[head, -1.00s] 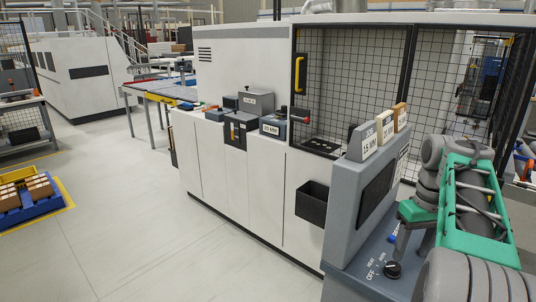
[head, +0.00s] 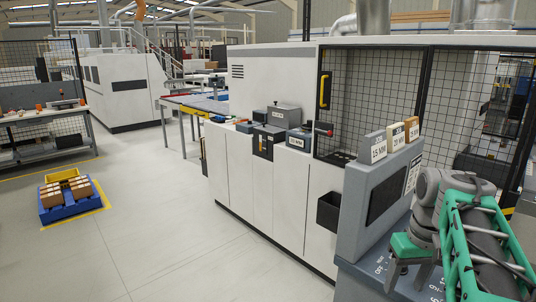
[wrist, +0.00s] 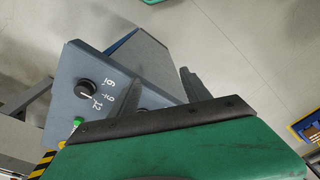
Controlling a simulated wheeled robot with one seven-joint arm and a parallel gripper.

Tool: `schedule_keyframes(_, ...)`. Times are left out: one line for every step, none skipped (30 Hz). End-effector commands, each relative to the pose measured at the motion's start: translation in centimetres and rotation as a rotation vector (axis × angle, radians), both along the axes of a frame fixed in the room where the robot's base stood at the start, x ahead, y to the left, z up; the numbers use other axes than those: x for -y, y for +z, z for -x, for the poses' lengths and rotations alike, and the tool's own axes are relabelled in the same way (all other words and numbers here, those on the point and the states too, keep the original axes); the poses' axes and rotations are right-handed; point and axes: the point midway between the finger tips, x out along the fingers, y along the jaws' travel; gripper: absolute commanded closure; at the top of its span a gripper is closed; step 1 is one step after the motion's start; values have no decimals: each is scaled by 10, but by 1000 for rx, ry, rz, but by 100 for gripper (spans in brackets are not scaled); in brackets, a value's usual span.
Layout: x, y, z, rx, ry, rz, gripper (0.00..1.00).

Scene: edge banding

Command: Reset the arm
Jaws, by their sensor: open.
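My arm, grey and green, is folded at the right of the head view. My gripper (head: 408,276) points down at its lower left, in front of the grey control console (head: 352,215). Its fingers look apart, with nothing seen between them. I cannot tell the gap between gripper and console.
The white machine (head: 240,200) with a mesh guard stands along the middle. Labelled blocks (head: 397,137) sit on top of the console. A blue pallet (head: 72,207) with boxes lies on the floor at left. The floor between (head: 150,215) is clear.

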Motion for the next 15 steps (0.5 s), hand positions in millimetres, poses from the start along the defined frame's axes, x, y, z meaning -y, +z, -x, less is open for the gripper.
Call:
schedule_keyframes(-18,-3,0,12,12,1,44)
schedule_keyframes(-29,-6,0,20,13,3,44)
schedule_keyframes(-43,-9,1,34,17,5,44)
schedule_keyframes(-55,-12,2,44,20,7,44)
schedule_keyframes(-67,-16,4,54,23,7,44)
schedule_keyframes(-83,-21,7,69,27,9,44)
schedule_keyframes(-95,-26,11,82,32,11,44)
schedule_keyframes(-108,-31,15,96,34,13,44)
schedule_keyframes(-126,-39,22,115,42,16,44)
schedule_keyframes(-139,-45,28,132,44,19,44)
schedule_keyframes(-151,-53,35,148,48,21,44)
schedule_keyframes(-165,-64,45,167,54,23,44)
schedule_keyframes(-174,-71,52,183,58,25,44)
schedule_keyframes(-181,-78,58,197,60,27,44)
schedule_keyframes(-188,-86,65,211,65,29,44)
